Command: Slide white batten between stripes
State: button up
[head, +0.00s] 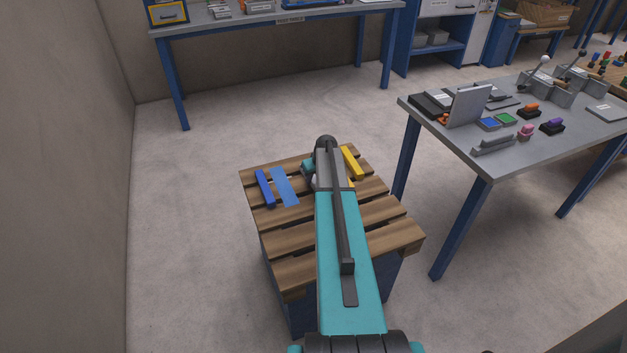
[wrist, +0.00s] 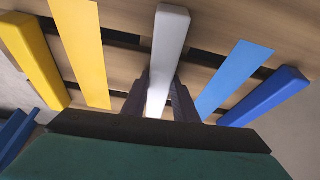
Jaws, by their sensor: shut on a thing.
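In the wrist view the white batten (wrist: 170,35) lies on the wooden pallet, in the gap between the flat yellow stripe (wrist: 82,45) on the left and the flat light blue stripe (wrist: 235,75) on the right. It looks apart from both. My gripper (wrist: 160,95) is shut on the white batten, one dark finger on each side. In the head view my arm hides the gripper and most or all of the batten. The light blue stripe (head: 285,187) shows left of my arm there.
A raised yellow batten (wrist: 35,60) lies outside the yellow stripe, and a raised dark blue batten (wrist: 268,97) outside the blue stripe. The slatted pallet top (head: 285,240) has open gaps. A grey table (head: 480,165) with several items stands at right.

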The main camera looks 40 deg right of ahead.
jog(key=shift+w+d, duration=0.4)
jog(key=shift+w, duration=0.45)
jog(key=shift+w+d, duration=0.4)
jog(key=shift+w, duration=0.45)
jog(key=o, duration=1.2)
jog(key=shift+v, duration=0.75)
jog(key=b+v, duration=0.2)
jog(key=v, duration=1)
jog(key=shift+r, duration=0.2)
